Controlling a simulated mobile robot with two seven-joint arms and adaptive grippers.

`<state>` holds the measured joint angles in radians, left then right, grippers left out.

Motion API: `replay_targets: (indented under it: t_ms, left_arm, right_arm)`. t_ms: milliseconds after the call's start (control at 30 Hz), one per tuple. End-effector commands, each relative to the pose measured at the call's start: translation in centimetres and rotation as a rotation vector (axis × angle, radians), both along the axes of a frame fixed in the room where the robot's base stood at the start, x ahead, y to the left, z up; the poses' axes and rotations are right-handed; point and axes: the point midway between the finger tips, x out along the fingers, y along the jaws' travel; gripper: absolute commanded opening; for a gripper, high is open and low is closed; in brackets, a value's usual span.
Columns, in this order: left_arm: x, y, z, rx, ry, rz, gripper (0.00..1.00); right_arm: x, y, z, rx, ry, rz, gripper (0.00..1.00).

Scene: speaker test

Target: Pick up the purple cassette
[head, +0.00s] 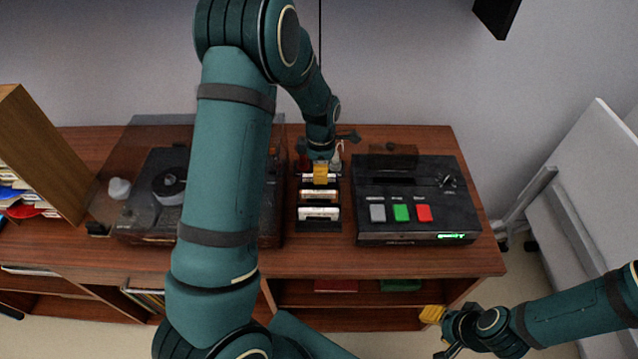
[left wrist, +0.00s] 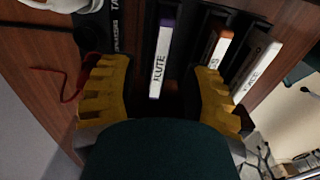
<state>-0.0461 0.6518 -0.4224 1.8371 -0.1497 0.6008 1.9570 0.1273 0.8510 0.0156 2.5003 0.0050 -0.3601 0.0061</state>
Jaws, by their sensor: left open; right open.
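The purple cassette (left wrist: 160,62) has a white label reading FLUTE and a purple end. It stands in a black rack (head: 319,226), rearmost of the cassettes visible there. In the head view it (head: 306,178) is partly covered by a yellow finger. My left gripper (head: 320,172) is over the rack, open. In the left wrist view its two fingers (left wrist: 157,72) lie on either side of the purple cassette, with gaps visible. I cannot tell how deep they reach. My right gripper (head: 437,331) is open and empty at the lower right, in front of the cabinet.
An orange-brown cassette (head: 319,195) and a white cassette (head: 318,213) stand in the same rack, close to the fingers. A black player with coloured buttons (head: 405,230) is to the right. A turntable (head: 150,215) under a clear lid is left, partly behind my arm.

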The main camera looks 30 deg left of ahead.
Motion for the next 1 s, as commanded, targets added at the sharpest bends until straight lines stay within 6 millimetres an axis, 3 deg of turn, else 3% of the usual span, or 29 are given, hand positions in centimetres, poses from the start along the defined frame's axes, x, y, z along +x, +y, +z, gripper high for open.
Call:
replay_targets:
  t_ms: [200,433,467,500,600,1000]
  left_arm:
    - [0.0,0.0,-3.0,-0.001,0.001,-0.001,0.48]
    - [0.0,0.0,-3.0,0.0,0.0,-0.001,0.48]
    - [0.0,0.0,-3.0,0.0,0.0,-0.001,0.44]
    - [0.0,0.0,-3.0,0.0,0.0,-0.001,0.3]
    - [0.0,0.0,-3.0,0.0,0.0,-0.001,0.0]
    - [0.0,0.0,-3.1,-0.001,0.001,-0.001,0.0]
  right_arm:
    - [-0.2,0.0,-0.6,0.001,0.004,0.004,0.47]
    - [-0.2,0.0,-0.6,0.001,0.004,0.003,0.47]
    - [-0.2,0.0,-0.6,0.0,0.004,0.003,0.47]
    - [-0.2,0.0,-0.6,0.0,0.004,0.003,0.47]
    - [-0.2,0.0,-0.6,0.0,0.004,0.003,0.47]
    - [-0.2,0.0,-0.6,0.0,0.004,0.003,0.47]
